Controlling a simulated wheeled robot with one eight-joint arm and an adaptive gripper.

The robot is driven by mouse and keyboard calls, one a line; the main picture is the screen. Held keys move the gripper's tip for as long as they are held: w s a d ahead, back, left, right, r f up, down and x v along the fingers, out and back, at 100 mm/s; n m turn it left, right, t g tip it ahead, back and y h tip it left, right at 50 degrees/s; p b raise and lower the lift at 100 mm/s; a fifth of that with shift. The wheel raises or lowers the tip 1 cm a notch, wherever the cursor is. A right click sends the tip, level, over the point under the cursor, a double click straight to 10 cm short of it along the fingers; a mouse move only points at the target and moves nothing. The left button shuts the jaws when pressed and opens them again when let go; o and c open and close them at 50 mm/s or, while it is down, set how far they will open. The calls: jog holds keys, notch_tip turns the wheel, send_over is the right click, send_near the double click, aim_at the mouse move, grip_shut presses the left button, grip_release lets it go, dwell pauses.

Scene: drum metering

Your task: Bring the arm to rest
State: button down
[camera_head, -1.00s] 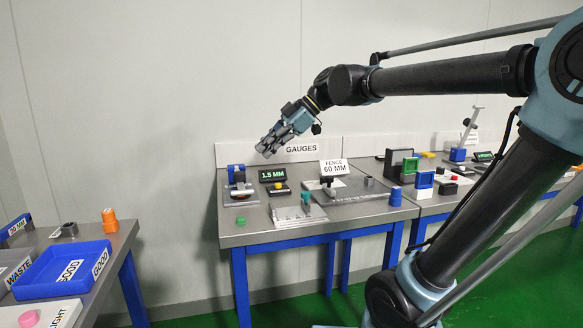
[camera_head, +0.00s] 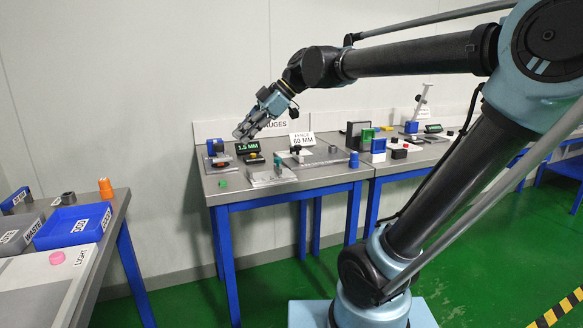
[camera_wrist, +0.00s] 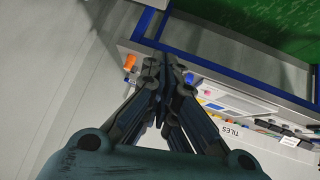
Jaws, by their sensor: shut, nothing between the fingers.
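My gripper (camera_head: 243,132) is held in the air in the head view, above and in front of the back-left part of the gauges table (camera_head: 280,190). Its fingers are shut with nothing between them, and it points down to the left. In the wrist view my gripper's fingers (camera_wrist: 160,85) come together in the middle of the picture. My arm is stretched out to the left from its column at the right. Part of the gauges sign is hidden behind my gripper.
A display reading 1.5 MM (camera_head: 248,147), a fence sign (camera_head: 301,139) and a blue cylinder (camera_head: 354,159) stand on the gauges table. At left, another table holds a blue tray (camera_head: 45,241), an orange piece (camera_head: 105,187) and a pink piece (camera_head: 57,258). Green floor lies open between.

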jog(key=s+d+f+m+t+h, duration=0.1)
jog(key=s+d+f+m+h, duration=0.2)
jog(key=d+f+m, duration=0.4)
jog(key=s+d+f+m+t+h, duration=0.1)
jog(key=s+d+f+m+h, duration=0.1)
jog(key=d+f+m, duration=0.5)
jog(key=s+d+f+m+t+h, duration=0.1)
jog(key=s+d+f+m+h, duration=0.2)
jog(key=d+f+m, duration=0.5)
jog(key=d+f, duration=0.7)
jog(key=d, duration=0.2)
jog(key=shift+s+d+f+h, duration=0.25)
jog(key=shift+s+d+h, duration=0.05)
jog(key=shift+d+h, duration=0.1)
jog(key=shift+w+f, duration=0.2)
jog(key=shift+w, duration=0.25)
